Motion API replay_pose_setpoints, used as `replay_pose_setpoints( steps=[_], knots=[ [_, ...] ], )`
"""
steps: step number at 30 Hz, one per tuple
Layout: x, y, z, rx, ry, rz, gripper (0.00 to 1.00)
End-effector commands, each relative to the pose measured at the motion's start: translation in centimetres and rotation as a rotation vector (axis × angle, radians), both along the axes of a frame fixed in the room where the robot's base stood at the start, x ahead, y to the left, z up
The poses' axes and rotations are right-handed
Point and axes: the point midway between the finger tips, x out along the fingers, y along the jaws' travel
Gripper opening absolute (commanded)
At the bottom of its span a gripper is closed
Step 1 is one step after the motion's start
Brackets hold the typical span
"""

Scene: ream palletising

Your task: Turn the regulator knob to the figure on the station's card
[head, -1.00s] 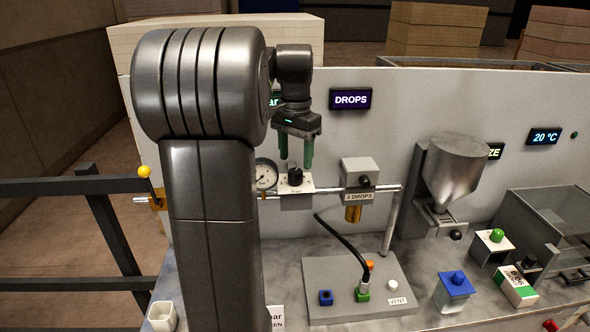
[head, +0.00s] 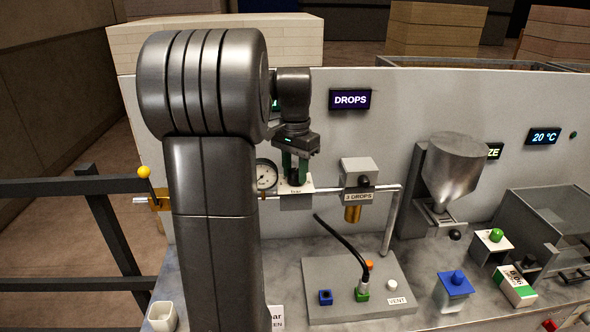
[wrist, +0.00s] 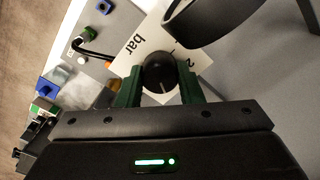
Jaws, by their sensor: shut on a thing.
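The regulator knob (head: 294,178) is black and round and stands on a white plate marked in bar (head: 302,190). My gripper (head: 295,172) has come down over it, with a green finger on each side. In the wrist view the knob (wrist: 159,73) sits between the two green fingers (wrist: 160,85), with a pale pointer line on its top. The jaws are shut on it. The round pressure gauge (head: 266,175) is just left of the knob, partly behind my arm.
Right of the knob stands a grey box with a "3 DROPS" label (head: 358,197) and a brass part below it. A grey base plate (head: 330,312) with a black hose lies in front. A steel hopper (head: 455,170) stands further right.

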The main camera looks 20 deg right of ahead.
Motion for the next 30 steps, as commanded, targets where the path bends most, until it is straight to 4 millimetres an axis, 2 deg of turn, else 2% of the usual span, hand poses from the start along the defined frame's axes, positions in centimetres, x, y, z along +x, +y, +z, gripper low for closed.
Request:
replay_pose_setpoints(
  steps=[12, 23, 24, 27, 30],
  knots=[
    [0.00, -0.04, 0.19, 0.000, 0.002, -0.254, 0.11],
    [0.03, -0.05, 0.05, -0.001, 0.000, -0.280, 0.11],
    [0.03, -0.05, 0.06, -0.001, 0.000, -0.280, 0.39],
    [0.03, -0.04, 0.05, -0.001, 0.000, -0.279, 0.55],
    [0.02, -0.05, 0.04, -0.001, 0.000, -0.279, 0.55]
  ],
)
